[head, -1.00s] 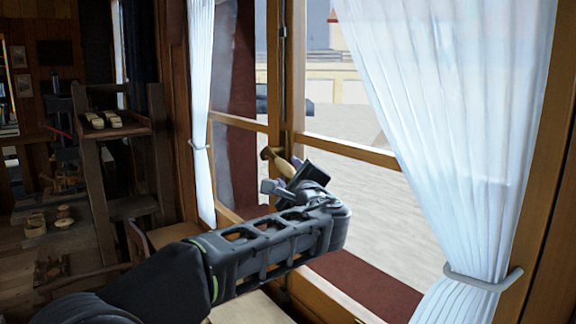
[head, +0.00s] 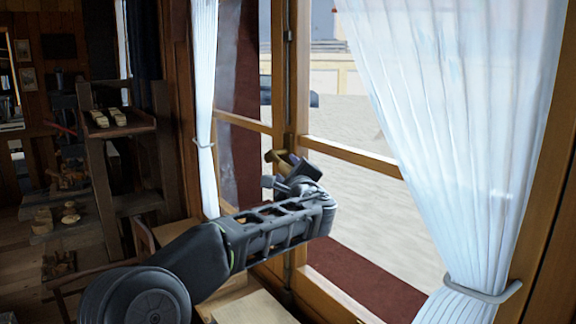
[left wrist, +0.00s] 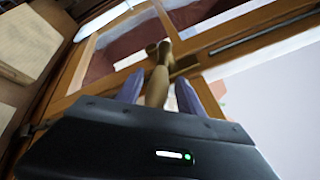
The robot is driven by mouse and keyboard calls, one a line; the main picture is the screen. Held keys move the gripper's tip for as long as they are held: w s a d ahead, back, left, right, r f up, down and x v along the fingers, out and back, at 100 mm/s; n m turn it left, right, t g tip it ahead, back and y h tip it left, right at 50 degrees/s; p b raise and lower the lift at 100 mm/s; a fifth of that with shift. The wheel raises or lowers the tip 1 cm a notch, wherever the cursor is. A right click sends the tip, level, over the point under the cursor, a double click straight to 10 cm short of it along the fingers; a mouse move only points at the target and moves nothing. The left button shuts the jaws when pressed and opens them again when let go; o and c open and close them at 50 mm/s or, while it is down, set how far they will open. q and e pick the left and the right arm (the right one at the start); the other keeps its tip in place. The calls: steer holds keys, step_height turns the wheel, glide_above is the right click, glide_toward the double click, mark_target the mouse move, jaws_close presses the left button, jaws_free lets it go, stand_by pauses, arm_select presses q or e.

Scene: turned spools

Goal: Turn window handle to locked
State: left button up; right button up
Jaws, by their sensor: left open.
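The window handle (head: 277,157) is brass-coloured and sits on the window's middle post, partly hidden behind my left gripper in the head view. In the left wrist view the handle (left wrist: 157,80) runs from its mount on the frame down between my two fingers. My left gripper (head: 291,172) is at the handle, and its fingers (left wrist: 145,90) stand apart, one on each side of the grip. I cannot tell whether either finger touches it. The wooden window (head: 350,155) looks shut. My right gripper is in neither view.
White curtains hang on the left (head: 203,100) and right (head: 470,120) of the window, each gathered by a tieback. A wooden shelf stand (head: 118,130) with small turned pieces stands at the left. A pale surface (head: 255,308) lies below the window.

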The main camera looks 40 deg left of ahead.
arm_select(q)
jaws_close()
stand_by(0.5)
stand_by(1.0)
